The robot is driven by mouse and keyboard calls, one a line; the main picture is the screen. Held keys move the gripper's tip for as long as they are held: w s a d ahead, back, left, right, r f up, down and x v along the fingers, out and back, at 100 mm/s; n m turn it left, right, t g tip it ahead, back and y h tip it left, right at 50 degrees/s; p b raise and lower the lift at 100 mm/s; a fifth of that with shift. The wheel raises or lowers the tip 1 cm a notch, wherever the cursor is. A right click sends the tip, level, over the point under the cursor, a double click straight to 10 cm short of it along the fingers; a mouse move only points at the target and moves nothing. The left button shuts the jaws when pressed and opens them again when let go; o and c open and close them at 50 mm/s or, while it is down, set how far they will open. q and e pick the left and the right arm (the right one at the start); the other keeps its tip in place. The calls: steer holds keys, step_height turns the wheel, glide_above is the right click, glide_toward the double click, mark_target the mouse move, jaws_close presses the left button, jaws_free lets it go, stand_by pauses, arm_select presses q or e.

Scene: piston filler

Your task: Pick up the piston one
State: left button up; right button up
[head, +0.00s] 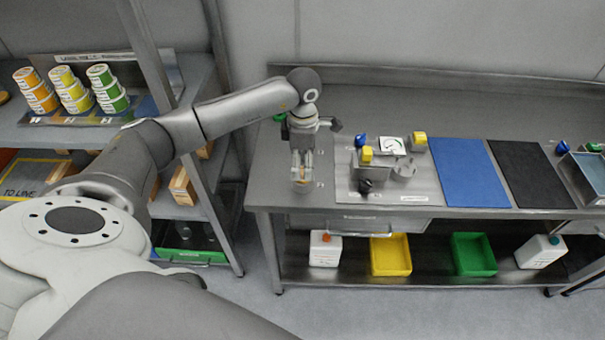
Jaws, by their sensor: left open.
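My left gripper (302,168) points down over the left end of the steel workbench (465,92). It is open. A small metal part (301,187) shows at its fingertips, near the bench's front edge. It may be a piston, but the fingers hide much of it, and I cannot tell whether they touch it. To the right stands a filler assembly on a grey plate (425,186), with blue and yellow knobs, a round gauge (392,146) and a metal cylinder (404,168). My right gripper is not in view.
A blue mat (469,173) and a black mat (533,174) lie right of the filler. A yellow bin (391,255), a green bin (473,254) and white jugs (325,249) stand on the lower shelf.

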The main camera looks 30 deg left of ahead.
mark_target(303, 167)
arm_select(q)
steer(key=shift+w+a+f+p, duration=0.15)
steer(key=shift+f+p, duration=0.35)
steer(key=shift+f, duration=1.35)
steer(key=c, duration=1.2)
steer(key=shift+c, duration=0.7)
steer(key=shift+r, duration=0.2)
